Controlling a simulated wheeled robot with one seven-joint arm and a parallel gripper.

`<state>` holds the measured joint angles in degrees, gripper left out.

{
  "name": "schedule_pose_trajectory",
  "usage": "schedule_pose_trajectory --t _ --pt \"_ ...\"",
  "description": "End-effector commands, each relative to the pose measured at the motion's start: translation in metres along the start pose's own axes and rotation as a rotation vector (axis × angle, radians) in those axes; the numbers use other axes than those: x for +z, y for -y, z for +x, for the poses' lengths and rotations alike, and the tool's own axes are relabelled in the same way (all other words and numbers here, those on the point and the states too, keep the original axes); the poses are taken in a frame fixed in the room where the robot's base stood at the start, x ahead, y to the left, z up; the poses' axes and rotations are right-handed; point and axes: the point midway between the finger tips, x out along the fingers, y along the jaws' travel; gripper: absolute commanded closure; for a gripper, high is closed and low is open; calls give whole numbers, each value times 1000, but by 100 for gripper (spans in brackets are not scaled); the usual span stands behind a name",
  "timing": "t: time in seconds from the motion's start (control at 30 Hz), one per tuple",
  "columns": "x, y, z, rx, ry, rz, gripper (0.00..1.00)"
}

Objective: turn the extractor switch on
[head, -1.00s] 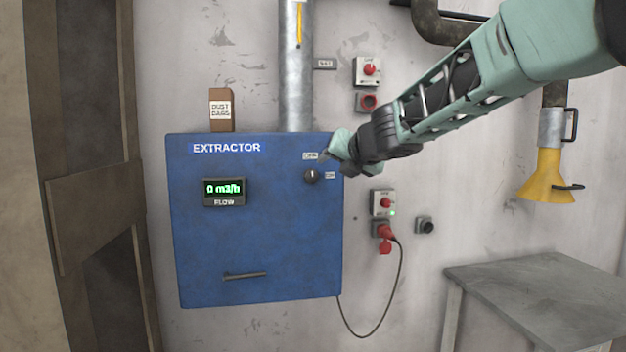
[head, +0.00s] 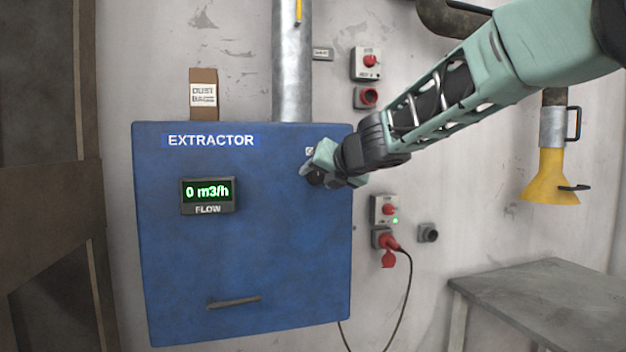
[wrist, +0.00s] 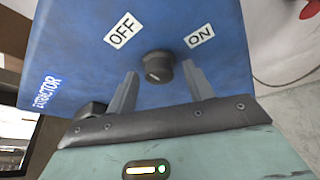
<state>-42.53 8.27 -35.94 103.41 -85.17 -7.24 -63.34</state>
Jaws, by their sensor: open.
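The blue extractor box (head: 245,250) hangs on the wall, and its flow display (head: 208,193) reads 0 m3/h. The extractor switch is a dark round knob (wrist: 158,67) on the box face, between an OFF label (wrist: 122,30) and an ON label (wrist: 200,36) in the wrist view. The mark on the knob is too small to read surely. My gripper (wrist: 160,85) is open, with one finger on each side of the knob in the picture; contact does not show. In the head view my gripper (head: 310,172) covers most of the knob and its labels.
A socket with a red plug (head: 387,241) and a cable is right of the box, below a small switch box with a green light (head: 384,210). A grey table (head: 550,285) stands at lower right. A dust bags carton (head: 203,93) sits on top of the box.

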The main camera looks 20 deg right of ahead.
Motion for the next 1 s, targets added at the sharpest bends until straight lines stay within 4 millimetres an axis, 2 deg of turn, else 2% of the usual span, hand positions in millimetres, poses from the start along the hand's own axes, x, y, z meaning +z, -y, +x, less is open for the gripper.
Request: schedule_pose_trajectory --t 0.27,0.4,0.43,0.77,1.0 --pt "0 0 0 0 0 0 48" --pt "0 0 0 0 0 0 87" --pt "0 0 0 0 0 0 91" --pt "0 0 0 4 0 7 91" --pt "-2 2 1 36 4 81 91"
